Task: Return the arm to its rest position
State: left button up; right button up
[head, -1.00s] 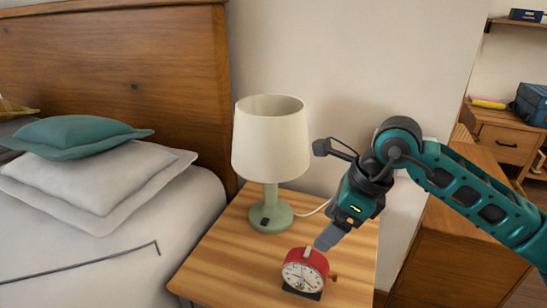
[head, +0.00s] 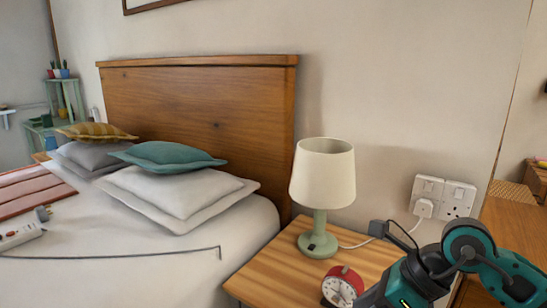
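My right arm comes in from the right, with its teal and black links at the lower right of the head view. My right gripper (head: 372,297) is at the bottom edge, beside the red alarm clock (head: 342,284) and partly overlapping it in the picture. Its fingers are mostly cut off by the frame, so whether it is open or shut does not show. The clock stands upright on the wooden bedside table (head: 270,270), its white face toward me. My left gripper is not in view.
A green-based lamp (head: 325,185) with a cream shade stands on the table behind the clock. A white wall socket (head: 443,195) with a plug is behind my arm. The bed (head: 120,255) is at left, with several pillows and a white power strip (head: 20,236). A wooden cabinet (head: 505,230) stands at right.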

jog(key=s+a+r+m+t+y, duration=0.2)
jog(key=a+r+m+t+y, duration=0.4)
jog(key=a+m+y, duration=0.55)
jog(key=w+d+f+m+t+h, duration=0.1)
jog(key=d+f+m+t+h, duration=0.45)
jog(key=m, duration=0.75)
jog(key=w+d+f+m+t+h, duration=0.2)
jog(key=d+f+m+t+h, duration=0.35)
jog(key=m, duration=0.75)
jog(key=s+d+f+m+g+h, duration=0.1)
jog(key=s+f+m+g+h, duration=0.55)
jog(key=f, duration=0.75)
pick_arm(q)
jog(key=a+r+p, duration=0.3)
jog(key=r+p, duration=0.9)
jog(key=p, duration=0.4)
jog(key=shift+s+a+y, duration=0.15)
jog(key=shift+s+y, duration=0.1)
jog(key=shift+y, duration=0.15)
pick_arm(e)
jog(key=s+d+r, duration=0.1)
jog(key=s+r, duration=0.1)
jog(key=r, duration=0.3)
jog(key=s+d+r+g, duration=0.1)
jog(key=s+d+r, duration=0.1)
jog(key=r, duration=0.4)
jog(key=shift+s+d+r+m+y, duration=0.15)
jog(key=shift+s+m+y, duration=0.15)
jog(key=shift+y, duration=0.1)
